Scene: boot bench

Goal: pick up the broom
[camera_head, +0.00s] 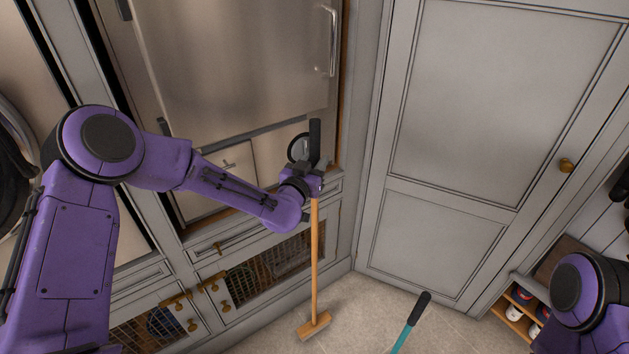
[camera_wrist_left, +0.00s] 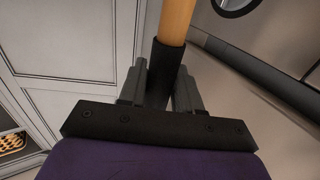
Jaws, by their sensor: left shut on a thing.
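The broom (camera_head: 315,255) has a long wooden handle, a black grip at its top end and a wooden head low down by the floor. It hangs nearly upright in front of the cabinets. My left gripper (camera_head: 315,178) is shut on the black grip. The left wrist view shows the fingers of my left gripper (camera_wrist_left: 160,88) on both sides of the dark grip, with the wooden handle of the broom (camera_wrist_left: 176,22) running on past it. I cannot tell whether the head touches the floor. My right gripper is out of view.
A teal-handled tool (camera_head: 408,325) with a black grip stands at the bottom centre. A grey panelled door (camera_head: 440,200) is behind it. Grey cabinets with mesh fronts (camera_head: 265,275) and a steel appliance (camera_head: 230,55) are close behind the broom. A low shelf (camera_head: 515,315) stands at the right.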

